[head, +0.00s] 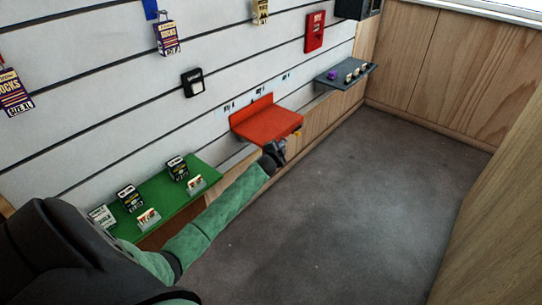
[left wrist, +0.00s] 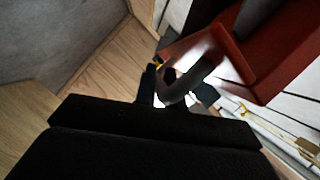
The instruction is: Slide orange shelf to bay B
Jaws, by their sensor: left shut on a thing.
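The orange-red shelf (head: 266,121) is mounted on the slatted wall, between the green shelf and the grey shelf. Its top is bare. My left gripper (head: 279,149) is at the shelf's front underside and is shut. In the left wrist view the gripper (left wrist: 172,88) is closed on a grey bar-like handle (left wrist: 190,84) beneath the orange shelf (left wrist: 235,50). The fingertips are dark and partly hidden there. Small bay labels (head: 257,91) are on the wall above the shelf, too small to read surely. My right gripper is not in view.
A green shelf (head: 188,198) with several small boxes is at the left. A grey shelf (head: 340,77) with small items is at the right. Packets hang on the wall, including a red one (head: 315,31). The grey floor (head: 330,200) is clear.

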